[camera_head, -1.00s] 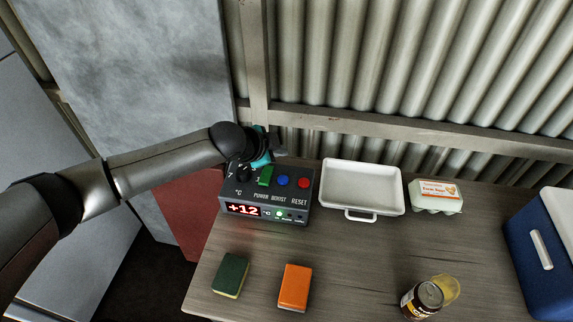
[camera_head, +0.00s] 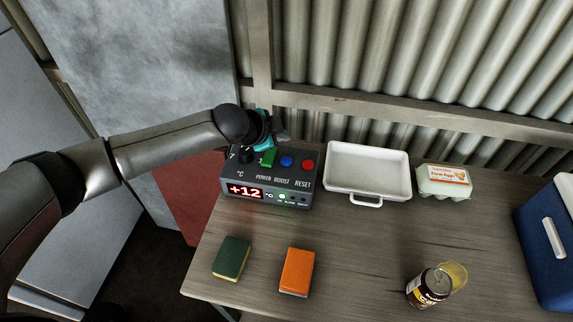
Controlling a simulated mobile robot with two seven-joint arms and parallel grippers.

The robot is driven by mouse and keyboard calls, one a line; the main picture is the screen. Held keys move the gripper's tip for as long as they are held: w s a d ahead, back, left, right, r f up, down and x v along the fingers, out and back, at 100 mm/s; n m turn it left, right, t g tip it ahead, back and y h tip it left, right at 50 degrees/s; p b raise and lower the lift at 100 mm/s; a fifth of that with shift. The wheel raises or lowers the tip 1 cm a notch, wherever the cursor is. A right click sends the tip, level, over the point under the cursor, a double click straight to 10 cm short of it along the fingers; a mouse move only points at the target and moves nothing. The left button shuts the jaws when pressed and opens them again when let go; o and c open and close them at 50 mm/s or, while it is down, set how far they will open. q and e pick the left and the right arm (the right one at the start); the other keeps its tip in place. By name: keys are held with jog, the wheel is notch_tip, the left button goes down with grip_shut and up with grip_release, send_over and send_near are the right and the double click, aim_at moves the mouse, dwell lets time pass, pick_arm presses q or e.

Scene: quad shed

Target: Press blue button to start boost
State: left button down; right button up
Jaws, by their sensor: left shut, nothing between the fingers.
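The blue button (camera_head: 286,161) sits on top of a dark control box (camera_head: 232,176), above the printed word BOOST. A green POWER switch (camera_head: 269,158) is to its left and a red RESET button (camera_head: 308,164) to its right. The box's red display (camera_head: 244,191) reads +12, with a green light beside it. My left gripper (camera_head: 281,138) is shut and empty. It is at the back of the box, just behind the green switch and blue button in the picture. I cannot tell its height above them. My right gripper is not in view.
A white tray (camera_head: 368,188) stands right of the box, with an egg carton (camera_head: 444,181) beyond it. A blue cooler (camera_head: 541,262) stands far right. A corrugated wall (camera_head: 420,50) is behind.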

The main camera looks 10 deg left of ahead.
aim_at(283, 163)
pick_arm(q)
notch_tip(283, 163, down, 6)
jog(key=b, duration=0.4)
jog(key=shift+r, duration=0.25)
jog(key=shift+f+b, duration=0.3)
jog(key=shift+b, duration=0.05)
jog(key=shift+f, duration=0.1)
dwell(1.3)
jog(key=shift+f, duration=0.35)
jog(key=shift+f, duration=0.5)
dwell(0.5)
jog(key=shift+r, duration=0.1)
jog(key=shift+r+p, duration=0.85)
jog(key=shift+p, duration=0.2)
